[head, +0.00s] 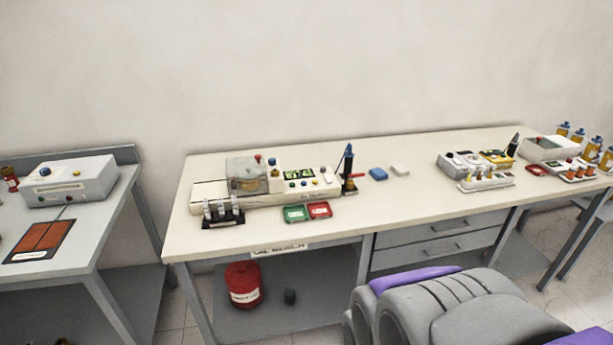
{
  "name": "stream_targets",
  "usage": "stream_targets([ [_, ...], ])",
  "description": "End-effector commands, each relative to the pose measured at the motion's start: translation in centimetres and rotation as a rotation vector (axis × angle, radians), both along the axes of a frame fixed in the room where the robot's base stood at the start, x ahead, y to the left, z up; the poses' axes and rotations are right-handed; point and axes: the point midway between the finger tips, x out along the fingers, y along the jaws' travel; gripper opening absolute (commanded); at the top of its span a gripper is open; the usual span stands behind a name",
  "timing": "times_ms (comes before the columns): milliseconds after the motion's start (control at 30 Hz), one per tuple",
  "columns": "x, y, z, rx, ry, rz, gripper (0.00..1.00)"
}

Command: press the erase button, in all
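No button can be read as the erase button; any labels are too small at this distance. A white apparatus (265,202) sits on the middle bench (400,212), with a clear-covered chamber at its left. Its sloped panel (306,184) has a dark display with green-yellow marks and several small coloured buttons, including a blue one and a yellow one. A red knob and a blue knob stand up near the chamber. Further right on the bench is a second device (466,167) with knobs and a yellow part.
A green tray (296,214) and a red tray (319,210) lie before the apparatus; a black rack (222,214) stands at its left. A separate left bench (99,239) carries a white box (72,184). A red canister (243,284) is on the middle bench's lower shelf.

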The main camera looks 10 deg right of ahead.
Motion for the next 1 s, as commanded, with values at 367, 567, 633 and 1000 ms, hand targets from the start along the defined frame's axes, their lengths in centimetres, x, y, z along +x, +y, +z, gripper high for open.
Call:
stream_targets([
  [367,0.0,0.0,0.0,0.0,0.0,0.0,0.08],
  [567,0.0,0.0,0.0,0.0,0.0,0.0,0.0],
  [633,0.0,0.0,0.0,0.0,0.0,0.0,0.0],
  [1000,0.0,0.0,0.0,0.0,0.0,0.0,0.0],
])
